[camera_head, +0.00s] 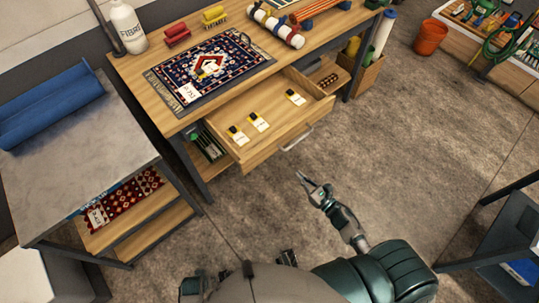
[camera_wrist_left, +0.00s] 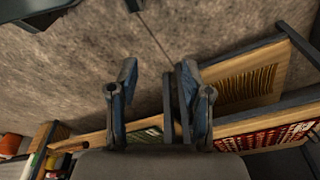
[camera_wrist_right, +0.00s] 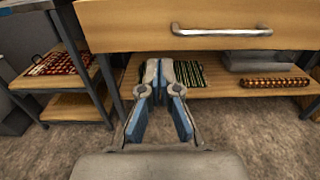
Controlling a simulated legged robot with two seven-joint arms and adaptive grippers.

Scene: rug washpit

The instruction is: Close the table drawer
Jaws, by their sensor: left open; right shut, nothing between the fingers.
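The wooden table drawer (camera_head: 270,126) is pulled out from the front of the wooden table (camera_head: 137,79), with several small labelled items inside. Its metal handle (camera_head: 297,138) is on the front face; the handle also shows in the right wrist view (camera_wrist_right: 222,30), across the upper part. My right gripper (camera_head: 302,178) is shut and empty, in front of and below the drawer front, apart from it. In the right wrist view my right gripper (camera_wrist_right: 160,65) points at the space below the drawer. My left gripper (camera_wrist_left: 152,75) is open and empty in the left wrist view.
A small patterned rug (camera_head: 210,68) lies on the tabletop near a white bottle (camera_head: 128,27). A grey-topped side table (camera_head: 75,130) with a blue roll (camera_head: 50,105) stands at left. A dark stand (camera_head: 505,235) is at right. Concrete floor before the drawer is clear.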

